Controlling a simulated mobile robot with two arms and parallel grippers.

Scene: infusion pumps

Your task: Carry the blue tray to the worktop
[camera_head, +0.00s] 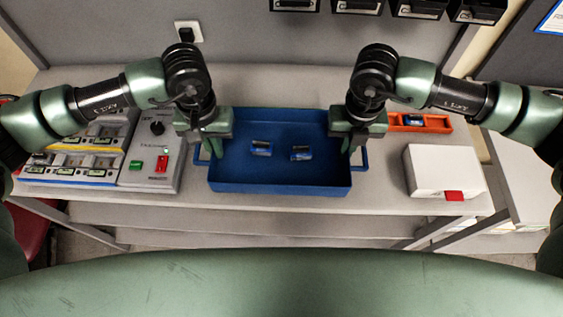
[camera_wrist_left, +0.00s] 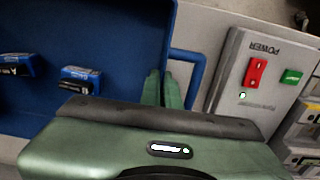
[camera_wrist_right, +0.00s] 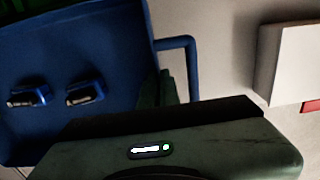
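The blue tray (camera_head: 280,186) is level over the grey worktop (camera_head: 385,200), in the middle of the head view; I cannot tell whether it touches it. Two small blue-and-black packs lie inside, a left one (camera_head: 261,148) and a right one (camera_head: 301,153). My left gripper (camera_head: 213,148) is at the tray's left wall, its fingers close together on the rim inside the loop handle (camera_wrist_left: 196,75). My right gripper (camera_head: 353,145) is likewise at the right wall by the other handle (camera_wrist_right: 191,68). Both look shut on the rim, with fingertips partly hidden.
Left of the tray stands a grey power box (camera_head: 155,150) with red and green switches, beside a rack of packs (camera_head: 85,155). Right are an orange bin (camera_head: 435,128) and a white box (camera_head: 443,170) with a red tab. Black bins (camera_head: 420,8) hang on the back wall.

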